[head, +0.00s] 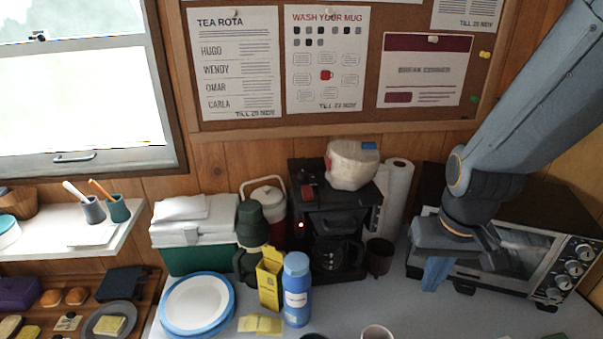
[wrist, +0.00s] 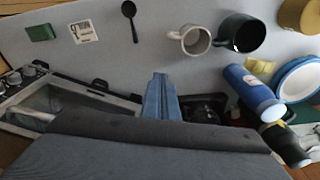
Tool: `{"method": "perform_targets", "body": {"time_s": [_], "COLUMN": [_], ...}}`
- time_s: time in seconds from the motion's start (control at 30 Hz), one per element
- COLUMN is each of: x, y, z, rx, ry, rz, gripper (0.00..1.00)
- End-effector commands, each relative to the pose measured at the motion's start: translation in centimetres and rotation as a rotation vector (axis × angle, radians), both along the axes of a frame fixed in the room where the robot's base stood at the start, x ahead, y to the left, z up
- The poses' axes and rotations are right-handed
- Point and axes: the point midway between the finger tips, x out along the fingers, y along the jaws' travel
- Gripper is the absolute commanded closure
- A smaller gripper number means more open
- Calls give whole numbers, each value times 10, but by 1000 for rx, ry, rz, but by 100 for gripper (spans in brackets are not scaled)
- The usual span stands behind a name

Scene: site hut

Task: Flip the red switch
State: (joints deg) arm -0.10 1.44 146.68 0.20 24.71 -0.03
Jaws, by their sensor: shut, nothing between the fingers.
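A black coffee maker (head: 334,222) stands against the wall in the middle of the counter. A small red part (head: 307,192), which looks like the red switch, sits on its top left. A small lit orange-red spot (head: 301,225) shows lower on its front left. I cannot tell the switch's position. My gripper (head: 432,276) is shut and empty, in front of the toaster oven, to the right of the coffee maker and apart from it. In the wrist view its blue fingers (wrist: 162,98) are together, with part of the coffee maker (wrist: 205,108) beyond them; no red switch shows there.
The toaster oven (head: 520,262) stands at right. A paper towel roll (head: 395,190) and dark cup (head: 379,257) stand right of the coffee maker. A white bag (head: 351,165) lies on top of it. A blue bottle (head: 297,290) and yellow box (head: 270,278) stand in front.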

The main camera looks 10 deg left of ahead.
Motion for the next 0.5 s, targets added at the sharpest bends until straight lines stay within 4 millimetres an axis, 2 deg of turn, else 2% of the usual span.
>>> {"method": "perform_targets", "body": {"time_s": [0.17,0.27,0.37,0.47,0.5], "x": [0,9,36,76,92], "y": [0,5,22,54,71], "z": [0,5,20,50,66], "rx": [0,-5,-20,-48,-62], "ry": [0,-3,-8,-16,-19], "rz": [1,47,197,463,590], "gripper": [100,100,100,100,100]}}
